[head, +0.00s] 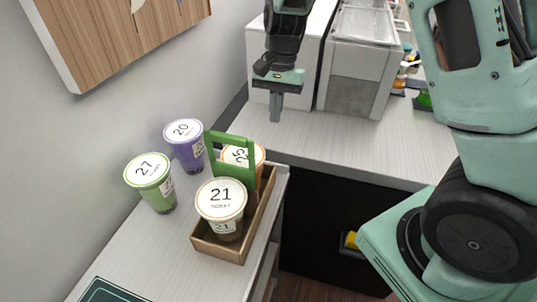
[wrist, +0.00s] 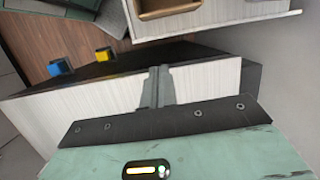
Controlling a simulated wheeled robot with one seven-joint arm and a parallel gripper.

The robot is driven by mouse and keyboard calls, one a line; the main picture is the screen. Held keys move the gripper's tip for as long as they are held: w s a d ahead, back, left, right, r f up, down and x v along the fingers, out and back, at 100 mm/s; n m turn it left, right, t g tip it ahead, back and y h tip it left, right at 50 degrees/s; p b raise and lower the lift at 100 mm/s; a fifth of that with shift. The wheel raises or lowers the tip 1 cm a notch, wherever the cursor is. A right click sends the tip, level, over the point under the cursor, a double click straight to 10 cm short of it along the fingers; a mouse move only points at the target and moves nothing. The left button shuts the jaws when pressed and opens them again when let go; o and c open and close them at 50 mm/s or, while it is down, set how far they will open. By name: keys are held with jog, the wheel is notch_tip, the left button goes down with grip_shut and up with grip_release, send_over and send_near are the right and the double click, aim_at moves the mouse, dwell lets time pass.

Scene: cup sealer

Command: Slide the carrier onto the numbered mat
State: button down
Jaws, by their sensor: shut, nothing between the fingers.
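The wooden carrier (head: 208,249) with its green handle (head: 231,174) stands upright on the left counter in the head view. It holds cup 21 (head: 221,203) at the front and an orange-rimmed cup (head: 259,157) behind the handle, whose number is partly hidden. A dark green mat (head: 105,292) shows only a corner at the bottom left; no number is visible on it. My gripper (head: 275,107) is shut and empty, over the back counter, apart from the carrier. It also shows in the wrist view (wrist: 157,88). A brown wooden rim (wrist: 168,12) there seems to be the carrier's end.
Green cup 27 (head: 149,182) and purple cup 20 (head: 184,145) stand left of the carrier, near the wall. A white and grey machine (head: 354,75) stands on the back counter. Bare counter (head: 165,250) lies between carrier and mat. A wooden panel (head: 115,30) hangs upper left.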

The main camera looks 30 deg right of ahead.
aim_at(269, 162)
jog(key=p+x, duration=0.1)
jog(key=x, duration=0.2)
jog(key=s+a+p+x, duration=0.1)
jog(key=x, duration=0.3)
jog(key=p+x, duration=0.1)
jog(key=x, duration=0.2)
jog(key=shift+s+a+r+p, duration=0.1)
jog(key=shift+s+a+p, duration=0.1)
jog(key=shift+a+p, duration=0.15)
jog(key=shift+s+a+f, duration=0.2)
jog(key=shift+s+a, duration=0.3)
